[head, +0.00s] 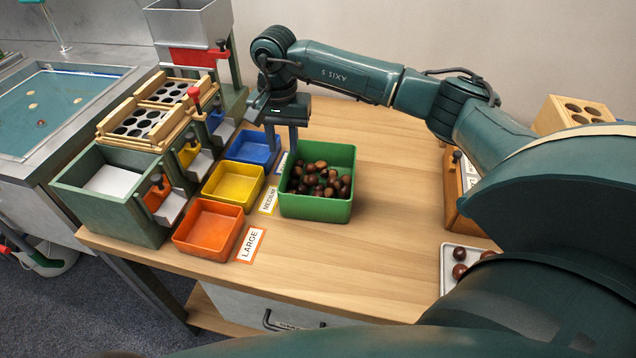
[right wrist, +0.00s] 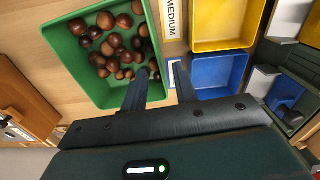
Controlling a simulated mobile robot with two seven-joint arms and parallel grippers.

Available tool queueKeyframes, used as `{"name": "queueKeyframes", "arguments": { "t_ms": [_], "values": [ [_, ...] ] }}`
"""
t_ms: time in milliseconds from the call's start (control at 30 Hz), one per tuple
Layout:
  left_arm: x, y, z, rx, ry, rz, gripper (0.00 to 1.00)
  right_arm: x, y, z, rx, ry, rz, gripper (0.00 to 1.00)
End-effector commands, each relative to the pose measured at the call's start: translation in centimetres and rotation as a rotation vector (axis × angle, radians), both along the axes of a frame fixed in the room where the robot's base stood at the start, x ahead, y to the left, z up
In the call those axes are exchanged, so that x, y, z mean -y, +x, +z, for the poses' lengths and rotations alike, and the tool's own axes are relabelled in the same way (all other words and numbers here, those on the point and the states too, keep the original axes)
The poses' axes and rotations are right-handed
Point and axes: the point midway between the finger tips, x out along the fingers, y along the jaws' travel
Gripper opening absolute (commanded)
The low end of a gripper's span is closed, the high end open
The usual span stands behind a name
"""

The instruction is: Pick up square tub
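The square tub is green and holds many brown chestnuts; it stands upright on the wooden table, its near wall (head: 315,209) facing me in the head view. It also shows at the upper left of the right wrist view (right wrist: 78,60). My right gripper (head: 282,138) points down at the tub's far left corner. In the right wrist view its fingers (right wrist: 159,78) are apart, one over the tub's inside and one outside, with the tub wall between them. I cannot tell whether either finger touches the wall. My left gripper is not in view.
Blue (head: 252,147), yellow (head: 233,186) and orange (head: 208,228) trays stand left of the tub, with labels beside them. A green sorting machine (head: 110,200) stands at the left. A white tray (head: 446,268) holds chestnuts at the right. The table in front of the tub is clear.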

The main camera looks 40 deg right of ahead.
Motion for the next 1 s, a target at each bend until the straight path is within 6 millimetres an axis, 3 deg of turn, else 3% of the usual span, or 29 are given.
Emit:
{"name": "queueKeyframes", "arguments": {
  "t_ms": [100, 333, 600, 900, 1000],
  "values": [
    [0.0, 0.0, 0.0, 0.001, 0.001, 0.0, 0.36, -0.1, 0.0, -1.8, -0.003, 0.001, 0.0, 0.29],
    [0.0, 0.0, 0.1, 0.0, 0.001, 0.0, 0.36, 0.0, -0.2, -3.5, -0.003, 0.001, 0.0, 0.29],
    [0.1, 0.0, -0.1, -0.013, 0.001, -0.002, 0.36, 0.0, -0.4, -7.3, -0.001, 0.001, -0.001, 0.29],
    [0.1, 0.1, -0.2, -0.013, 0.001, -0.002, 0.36, 0.0, -0.4, -7.9, 0.0, 0.001, 0.0, 0.29],
    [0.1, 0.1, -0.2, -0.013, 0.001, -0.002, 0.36, 0.0, -0.4, -7.9, 0.0, 0.001, 0.0, 0.23]
  ]
}}
